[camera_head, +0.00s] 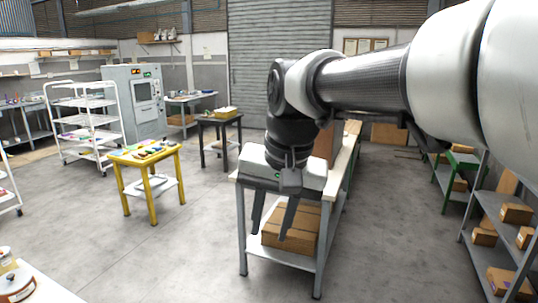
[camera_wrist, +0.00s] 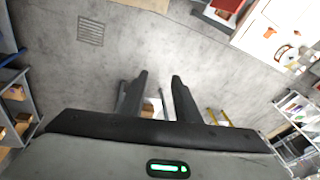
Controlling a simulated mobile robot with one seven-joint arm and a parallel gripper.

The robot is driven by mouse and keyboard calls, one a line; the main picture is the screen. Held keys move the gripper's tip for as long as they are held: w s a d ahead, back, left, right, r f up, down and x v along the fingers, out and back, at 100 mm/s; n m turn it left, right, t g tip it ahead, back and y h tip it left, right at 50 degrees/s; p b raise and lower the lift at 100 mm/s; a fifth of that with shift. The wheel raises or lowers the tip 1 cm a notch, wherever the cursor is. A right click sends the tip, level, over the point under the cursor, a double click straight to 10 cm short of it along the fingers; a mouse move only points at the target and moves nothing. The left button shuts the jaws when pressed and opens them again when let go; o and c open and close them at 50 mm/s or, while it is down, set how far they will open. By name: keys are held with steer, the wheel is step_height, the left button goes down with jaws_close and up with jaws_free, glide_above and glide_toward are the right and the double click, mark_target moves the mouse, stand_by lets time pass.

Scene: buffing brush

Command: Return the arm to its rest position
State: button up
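My gripper (camera_head: 270,222) hangs from my arm in the middle of the head view, its two dark fingers pointing down. The fingers stand apart with nothing seen between them. In the head view it is in front of a white-topped workbench (camera_head: 345,165). My gripper (camera_wrist: 158,82) also shows in the wrist view, with its fingers spread and empty above bare grey floor. My arm reaches in from the upper right of the head view and hides part of the back wall. No buffing brush can be made out.
Cardboard boxes (camera_head: 292,228) lie on the workbench's lower shelf. A yellow table (camera_head: 150,160) with small items stands left, a white rack (camera_head: 88,128) behind it. Grey shelves (camera_head: 500,215) with boxes stand at the right. A white table edge (camera_head: 42,288) is at lower left. Floor between is clear.

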steer(key=s+d+f+n+t+h+p, duration=0.1)
steer(key=s+d+f, duration=0.3)
steer(key=s+d, duration=0.8)
steer(key=shift+s+d+f+n+t+h+p, duration=0.2)
steer(key=shift+s+d+n+t+h+p, duration=0.15)
steer(key=shift+d+t, duration=0.5)
